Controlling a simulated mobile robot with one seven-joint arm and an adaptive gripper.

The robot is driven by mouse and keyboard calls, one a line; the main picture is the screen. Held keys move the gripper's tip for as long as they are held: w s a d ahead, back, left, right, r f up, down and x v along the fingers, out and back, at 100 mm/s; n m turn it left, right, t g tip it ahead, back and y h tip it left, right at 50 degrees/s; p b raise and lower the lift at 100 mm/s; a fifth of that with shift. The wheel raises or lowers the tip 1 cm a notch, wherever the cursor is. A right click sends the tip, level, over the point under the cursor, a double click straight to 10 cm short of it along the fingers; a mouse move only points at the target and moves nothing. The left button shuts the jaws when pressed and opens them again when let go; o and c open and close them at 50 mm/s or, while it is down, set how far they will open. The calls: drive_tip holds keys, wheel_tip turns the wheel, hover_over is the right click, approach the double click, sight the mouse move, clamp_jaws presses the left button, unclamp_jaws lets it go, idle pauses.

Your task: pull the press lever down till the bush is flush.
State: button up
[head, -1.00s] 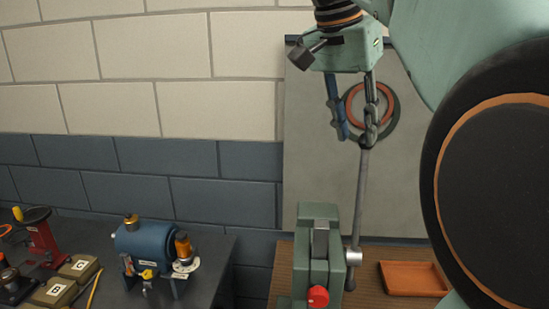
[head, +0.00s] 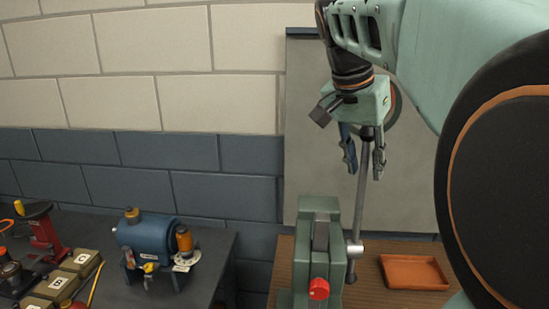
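The green press (head: 311,262) stands upright on the wooden bench, with a red knob low on its front. Its lever (head: 361,195) is a grey rod on the press's right side, rising steeply with a slight lean to the right. My gripper (head: 365,174) points down at the lever's upper part. Its fingers are spread, one on each side of the rod in this view, with gaps showing. I cannot tell whether the rod lies between them in depth. The bush cannot be made out.
An orange tray (head: 414,272) lies on the wooden bench right of the press. A grey panel (head: 303,120) stands behind. On the dark left bench are a blue casing (head: 147,240), a red hand tool (head: 45,236) and lettered boxes (head: 82,262).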

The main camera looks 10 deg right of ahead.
clamp_jaws()
idle(0.4)
